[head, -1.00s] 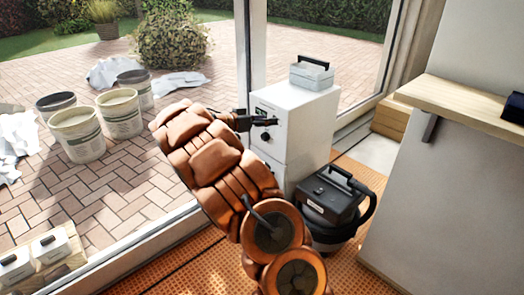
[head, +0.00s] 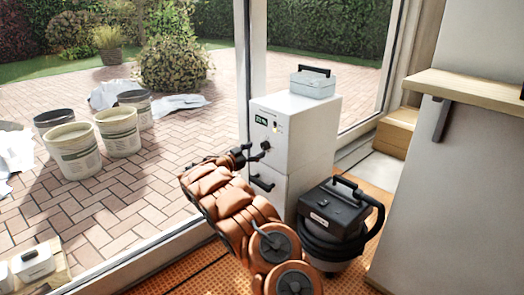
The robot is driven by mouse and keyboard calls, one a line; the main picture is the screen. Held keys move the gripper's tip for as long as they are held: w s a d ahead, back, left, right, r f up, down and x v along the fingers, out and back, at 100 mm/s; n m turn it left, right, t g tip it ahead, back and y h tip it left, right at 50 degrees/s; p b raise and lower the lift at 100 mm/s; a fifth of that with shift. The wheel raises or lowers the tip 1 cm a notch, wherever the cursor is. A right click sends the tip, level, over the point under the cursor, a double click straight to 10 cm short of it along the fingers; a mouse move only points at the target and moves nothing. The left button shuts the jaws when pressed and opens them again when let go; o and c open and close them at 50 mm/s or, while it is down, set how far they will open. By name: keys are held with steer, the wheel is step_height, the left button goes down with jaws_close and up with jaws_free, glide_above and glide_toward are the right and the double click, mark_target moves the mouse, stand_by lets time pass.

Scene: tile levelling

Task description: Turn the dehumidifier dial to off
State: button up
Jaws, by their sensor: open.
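The dehumidifier (head: 308,128) is a white box unit by the glass door, with a small green display (head: 261,120) on its front. The dial (head: 266,146) is a small dark knob below the display. My gripper (head: 258,155) is at the front face, just left of and slightly below the dial. It is open. I cannot tell whether its fingertips touch the dial. The dial's setting is too small to read.
A grey case (head: 312,84) sits on top of the dehumidifier. A black vacuum (head: 335,215) stands close on its right. A wooden shelf (head: 470,90) juts from the wall at right. Buckets (head: 75,150) stand on the paving outside the glass.

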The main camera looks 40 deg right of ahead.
mark_target(263, 146)
steer(key=d, duration=0.3)
steer(key=shift+d+f+b, duration=0.25)
steer(key=shift+b, duration=0.05)
steer(key=shift+d+r, duration=0.15)
steer(key=shift+d, duration=0.3)
steer(key=c, duration=1.1)
